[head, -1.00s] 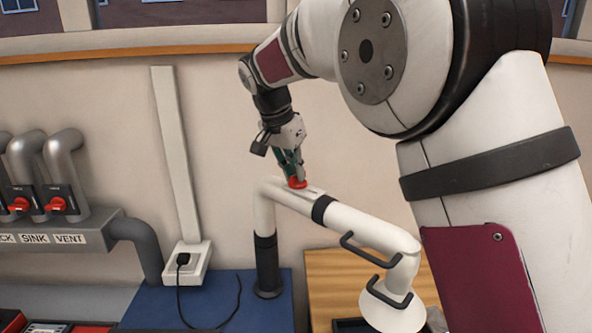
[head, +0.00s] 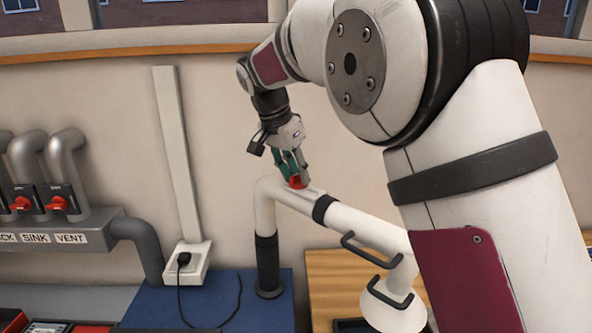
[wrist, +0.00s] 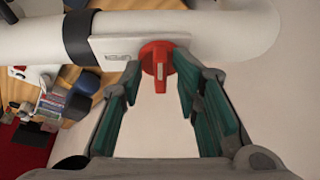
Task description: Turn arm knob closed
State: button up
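The red arm knob (head: 297,181) sits on a plate on top of the white extraction arm (head: 362,229). In the wrist view the knob (wrist: 159,65) is a red disc with a raised grip bar carrying a pale stripe. The bar stands about upright in that picture, across the line of the white pipe (wrist: 225,30). My gripper (head: 293,168) is directly above the knob in the head view. In the wrist view its green-padded fingers (wrist: 158,90) are spread apart, one on each side of the knob. I see a gap between each finger and the bar.
Grey pipes with red valve handles (head: 58,203) stand at the left above a labelled duct. A socket box with a black plug (head: 184,261) sits by the wall. The white hood (head: 392,305) hangs at the arm's end over a wooden surface (head: 325,285).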

jog(key=shift+r, duration=0.15)
jog(key=v, duration=1.1)
jog(key=shift+a+r, duration=0.2)
jog(key=shift+r, duration=0.15)
jog(key=shift+s, duration=0.15)
jog(key=s+d+r+n+y, duration=0.15)
jog(key=s+d+n, duration=0.35)
jog(key=s+d, duration=0.95)
jog(key=s+d+f+n+t+y, duration=0.1)
jog(key=s+d+f+n, duration=0.1)
jog(key=s+f, duration=0.4)
jog(key=s+d+f+n+t, duration=0.1)
jog(key=s+f, duration=0.5)
jog(key=s, duration=0.6)
jog(key=shift+s+d+n+t+y, duration=0.3)
jog(key=shift+s+d+n+y, duration=0.1)
jog(key=shift+d+n, duration=0.4)
